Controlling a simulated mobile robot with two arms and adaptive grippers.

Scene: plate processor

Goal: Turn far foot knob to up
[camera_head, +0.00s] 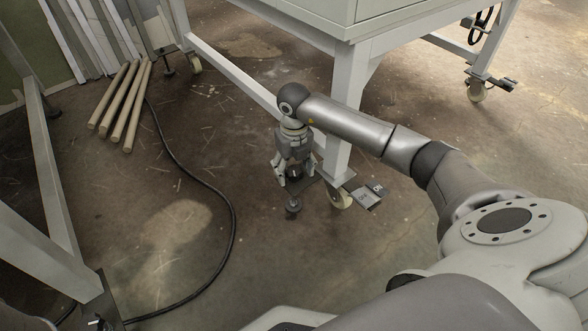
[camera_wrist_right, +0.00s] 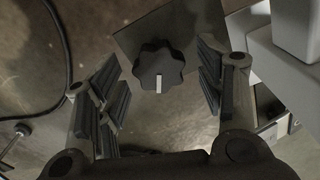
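The foot knob (camera_wrist_right: 158,64) is black and lobed, with a white mark that points toward the bottom of the wrist view. It sits on a flat dark plate (camera_wrist_right: 190,27) by the table leg (camera_head: 338,160). My right gripper (camera_head: 293,176) points down over this foot in the head view. In the wrist view, its padded fingers (camera_wrist_right: 157,82) stand apart on both sides of the knob, with visible gaps. The knob is mostly hidden by the gripper in the head view. A levelling foot (camera_head: 293,206) shows below the gripper. My left gripper is not in view.
A caster with a grey ON/OFF pedal (camera_head: 366,195) stands just right of the foot. A black cable (camera_head: 222,188) curves over the floor to the left. Wooden rods (camera_head: 122,105) lie at upper left. The floor between is mostly clear.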

